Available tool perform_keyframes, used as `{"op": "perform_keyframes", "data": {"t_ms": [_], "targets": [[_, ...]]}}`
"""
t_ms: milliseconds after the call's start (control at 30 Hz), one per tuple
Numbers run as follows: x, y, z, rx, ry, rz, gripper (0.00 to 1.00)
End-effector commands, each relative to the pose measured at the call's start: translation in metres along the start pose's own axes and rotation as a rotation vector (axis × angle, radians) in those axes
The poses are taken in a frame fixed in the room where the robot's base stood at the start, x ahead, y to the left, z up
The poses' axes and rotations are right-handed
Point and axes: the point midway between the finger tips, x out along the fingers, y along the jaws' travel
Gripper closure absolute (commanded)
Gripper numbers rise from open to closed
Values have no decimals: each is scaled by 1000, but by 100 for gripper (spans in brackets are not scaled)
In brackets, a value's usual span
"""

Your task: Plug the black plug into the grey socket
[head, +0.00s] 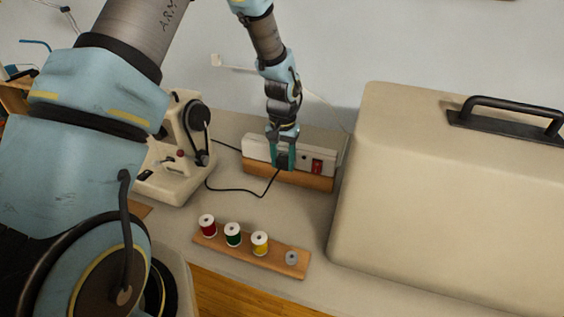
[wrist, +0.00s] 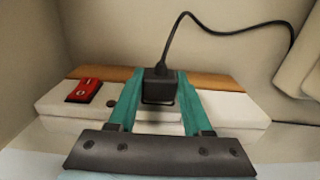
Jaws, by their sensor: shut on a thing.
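The black plug (wrist: 160,86) sits between the teal fingers of my gripper (wrist: 160,100), which is shut on it. Its black cord rises from the plug's back in the wrist view. In the head view my gripper (head: 284,165) is at the front of a white socket strip (head: 259,149) on a wooden base, left of its red switch (head: 317,167). The strip (wrist: 60,100) also shows in the wrist view, with the plug in front of its middle. The grey socket is not clearly visible; the plug and fingers cover that area. I cannot tell whether the prongs are in.
A cream sewing machine (head: 177,160) stands left of the strip, with the cord (head: 235,190) running towards it. A large cream case (head: 430,190) stands close on the right. A wooden rack (head: 280,262) with thread spools lies in front. The counter between is clear.

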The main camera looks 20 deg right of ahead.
Motion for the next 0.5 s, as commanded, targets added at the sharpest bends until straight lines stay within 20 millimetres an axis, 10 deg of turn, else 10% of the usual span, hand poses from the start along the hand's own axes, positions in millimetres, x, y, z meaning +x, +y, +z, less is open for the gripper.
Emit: {"op": "perform_keyframes", "data": {"t_ms": [300,333,500], "targets": [[0,0,-6,0,-1,0,95],[0,0,-6,0,-1,0,50],[0,0,-6,0,-1,0,30]]}}
